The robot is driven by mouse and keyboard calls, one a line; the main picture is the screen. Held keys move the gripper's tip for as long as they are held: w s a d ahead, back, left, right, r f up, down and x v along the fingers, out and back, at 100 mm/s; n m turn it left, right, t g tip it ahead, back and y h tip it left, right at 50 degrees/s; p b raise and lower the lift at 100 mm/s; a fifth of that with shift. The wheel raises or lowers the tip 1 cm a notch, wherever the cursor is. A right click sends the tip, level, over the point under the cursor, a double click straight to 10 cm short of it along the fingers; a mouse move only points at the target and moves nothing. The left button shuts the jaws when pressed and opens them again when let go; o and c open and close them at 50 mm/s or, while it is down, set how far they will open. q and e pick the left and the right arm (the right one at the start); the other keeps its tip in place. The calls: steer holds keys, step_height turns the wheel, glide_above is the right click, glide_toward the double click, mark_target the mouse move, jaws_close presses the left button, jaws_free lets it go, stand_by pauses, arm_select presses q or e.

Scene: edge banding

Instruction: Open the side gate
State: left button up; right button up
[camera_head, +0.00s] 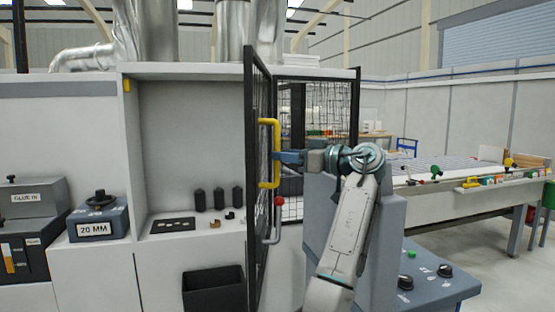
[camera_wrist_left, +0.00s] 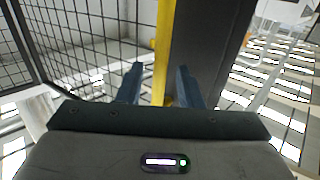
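The side gate (camera_head: 258,90) is a black-framed mesh panel, seen nearly edge-on at the front of the white machine cabinet. A yellow bar handle (camera_head: 268,123) stands upright on it. My left gripper (camera_head: 281,156) is at the middle of this handle, coming from the right. In the left wrist view the two dark blue fingers (camera_wrist_left: 160,72) are apart, one on each side of the yellow handle (camera_wrist_left: 165,35), with gaps visible between bar and fingers. I cannot tell whether the gate is latched. My right gripper is out of view.
A red-knobbed lever (camera_head: 279,201) is below the handle. A second mesh panel (camera_head: 318,120) stands behind my arm. The cabinet (camera_head: 190,130) holds black cylinders. A blue-grey control console (camera_head: 440,285) and a long worktable (camera_head: 440,200) are at the right.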

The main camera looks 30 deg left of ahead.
arm_select(q)
steer(key=d+b, duration=0.1)
steer(key=d, duration=0.3)
steer(key=shift+d, duration=0.15)
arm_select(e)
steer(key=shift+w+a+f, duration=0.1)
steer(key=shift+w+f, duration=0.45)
arm_select(q)
steer(key=shift+w, duration=0.1)
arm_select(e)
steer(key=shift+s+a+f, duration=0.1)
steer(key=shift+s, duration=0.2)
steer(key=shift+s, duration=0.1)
